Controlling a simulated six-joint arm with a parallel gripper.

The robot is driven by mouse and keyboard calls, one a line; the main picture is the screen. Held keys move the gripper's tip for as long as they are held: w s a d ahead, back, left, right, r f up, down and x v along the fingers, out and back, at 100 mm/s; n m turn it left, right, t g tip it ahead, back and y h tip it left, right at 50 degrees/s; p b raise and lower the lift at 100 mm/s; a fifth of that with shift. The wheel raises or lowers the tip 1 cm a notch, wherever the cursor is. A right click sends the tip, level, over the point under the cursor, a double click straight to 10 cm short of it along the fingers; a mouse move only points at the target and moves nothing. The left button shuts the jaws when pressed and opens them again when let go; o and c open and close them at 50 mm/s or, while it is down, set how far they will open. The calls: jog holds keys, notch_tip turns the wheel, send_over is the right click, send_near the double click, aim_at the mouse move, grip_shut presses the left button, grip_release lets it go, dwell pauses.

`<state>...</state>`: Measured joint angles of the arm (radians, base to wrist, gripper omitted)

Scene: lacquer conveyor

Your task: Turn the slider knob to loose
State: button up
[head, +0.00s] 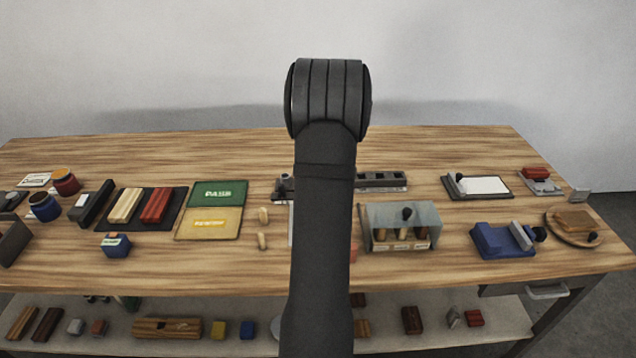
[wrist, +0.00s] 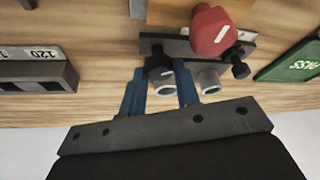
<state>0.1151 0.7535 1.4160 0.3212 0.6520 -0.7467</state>
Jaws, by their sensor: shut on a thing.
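In the wrist view, a dark fixture (wrist: 179,48) lies on the table and bears a black knob (wrist: 157,60). My gripper (wrist: 160,72) has its two blue fingers on either side of this black knob and is shut on it. A grey round part (wrist: 163,87) shows between the fingers, close to the knob. I cannot read any loose marking or tell which way the knob is turned. In the head view, my arm hides the gripper and most of the fixture; only the fixture's left end (head: 284,186) shows.
A red part with a white label (wrist: 212,32), a second grey round part (wrist: 208,80) and another black knob (wrist: 240,70) are close to the fingers. A dark slotted block (wrist: 38,70) and the green PASS panel (wrist: 290,62) lie on opposite sides. A clear-covered box (head: 402,222) stands right of my arm.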

jog(key=n, duration=0.2)
jog(key=n+g+y, duration=0.1)
jog(key=n, duration=0.1)
jog(key=n+y, duration=0.1)
jog(key=n, duration=0.1)
jog(key=shift+w+d+n+g, duration=0.2)
jog(key=shift+d+n+g, duration=0.05)
jog(key=shift+n+g, duration=0.05)
jog(key=n+g, duration=0.1)
jog(key=n, duration=0.2)
jog(key=n+g, duration=0.1)
jog(key=n, duration=0.2)
jog(key=shift+w+n+g+y, duration=0.2)
jog(key=shift+n+g+y, duration=0.1)
jog(key=o, duration=1)
jog(key=v, duration=1.7)
jog(key=shift+d+r, duration=0.15)
jog(key=shift+d, duration=0.05)
